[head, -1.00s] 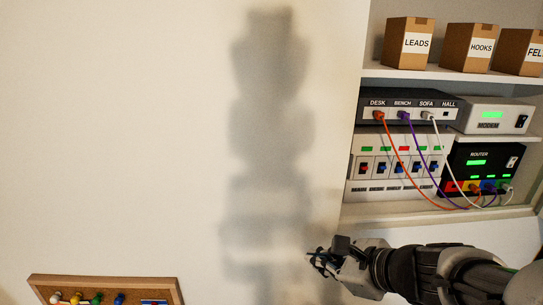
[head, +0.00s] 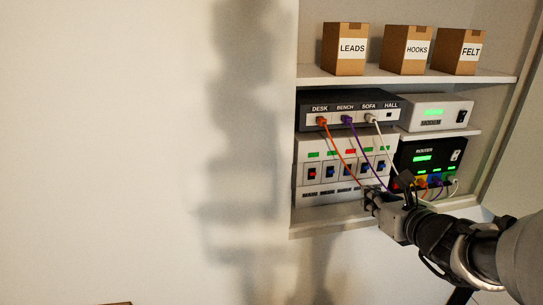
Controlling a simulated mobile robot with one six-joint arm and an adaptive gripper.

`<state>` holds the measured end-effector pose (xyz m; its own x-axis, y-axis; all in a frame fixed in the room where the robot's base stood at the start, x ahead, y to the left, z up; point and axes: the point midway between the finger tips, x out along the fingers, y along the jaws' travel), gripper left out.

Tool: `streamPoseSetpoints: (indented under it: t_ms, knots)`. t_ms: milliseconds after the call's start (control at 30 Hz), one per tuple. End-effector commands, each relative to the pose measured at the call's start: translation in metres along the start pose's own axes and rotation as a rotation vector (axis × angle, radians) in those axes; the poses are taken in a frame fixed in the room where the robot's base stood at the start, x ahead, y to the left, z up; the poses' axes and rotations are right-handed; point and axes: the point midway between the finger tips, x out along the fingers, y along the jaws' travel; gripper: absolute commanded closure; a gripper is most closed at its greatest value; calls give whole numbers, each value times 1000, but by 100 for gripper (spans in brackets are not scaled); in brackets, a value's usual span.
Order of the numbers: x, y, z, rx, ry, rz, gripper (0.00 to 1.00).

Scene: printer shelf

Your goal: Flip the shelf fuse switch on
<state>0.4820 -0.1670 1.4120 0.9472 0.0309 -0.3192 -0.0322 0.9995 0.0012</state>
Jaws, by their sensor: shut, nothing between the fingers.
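The white fuse panel (head: 303,165) stands on the middle shelf at the left, with a row of several rocker switches. Above the third switch (head: 347,171) the indicator (head: 350,152) is red; the other indicators are green. The first switch shows red on its rocker, others show blue. The name strip under the switches is too small to read surely. My gripper (head: 370,200) is shut and empty, below and to the right of the third switch, in front of the panel's lower right corner. It hides part of the strip there. Contact with the panel cannot be told.
Orange, purple and white cables (head: 337,145) hang from the dark hub (head: 310,100) across the panel's front, down to the router (head: 430,152). A modem (head: 435,113) sits at the right. Boxes (head: 344,50) stand on the upper shelf. The wall at the left is clear.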

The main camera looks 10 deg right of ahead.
Motion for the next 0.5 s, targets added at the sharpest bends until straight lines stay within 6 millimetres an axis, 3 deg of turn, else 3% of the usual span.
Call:
streamPoseSetpoints:
  t_ms: [167,500]
  knots:
    - [19,1,-1,0,1,4,100]
    - [79,1,-1,-1,2,3,100]
